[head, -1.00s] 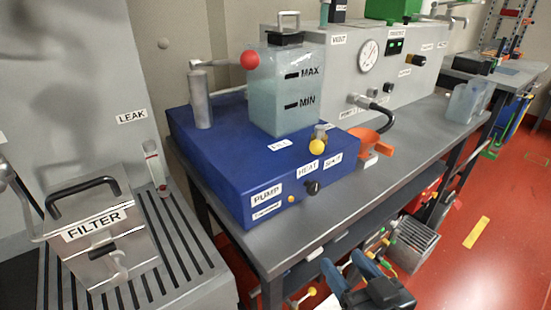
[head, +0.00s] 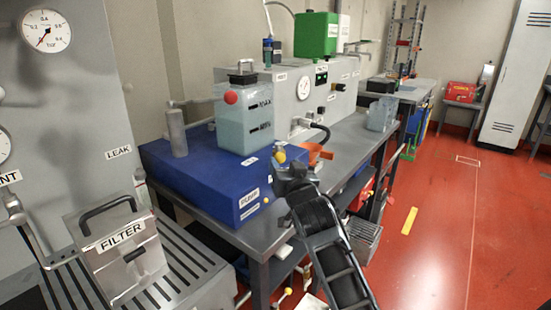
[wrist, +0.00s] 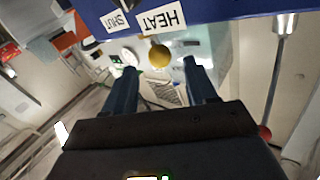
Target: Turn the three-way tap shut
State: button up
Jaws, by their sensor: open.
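The three-way tap shows by its yellow ball knob (head: 280,157) on top of the blue pump unit (head: 215,170), near its front right edge. The "FILL" label (head: 250,161) is to its left. In the wrist view the yellow knob (wrist: 160,57) is beside the "HEAT" label (wrist: 160,20), with the "SHUT" label (wrist: 115,22) to the left. My gripper (head: 291,176) is just in front of the knob in the head view and hides those two labels there. In the wrist view it is open, and the knob appears between its fingertips; I cannot tell whether they touch it.
A tank (head: 243,125) with a red ball lever (head: 231,97) stands behind on the pump unit. An orange funnel (head: 316,152) is close to the right of my gripper. A filter box (head: 120,250) stands at front left. The red floor on the right is mostly clear.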

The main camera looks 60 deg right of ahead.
aim_at(282, 159)
jog(key=x, duration=0.5)
jog(key=shift+w+d+p, duration=0.2)
jog(key=shift+p, duration=0.15)
jog(key=shift+c, duration=0.2)
grip_shut()
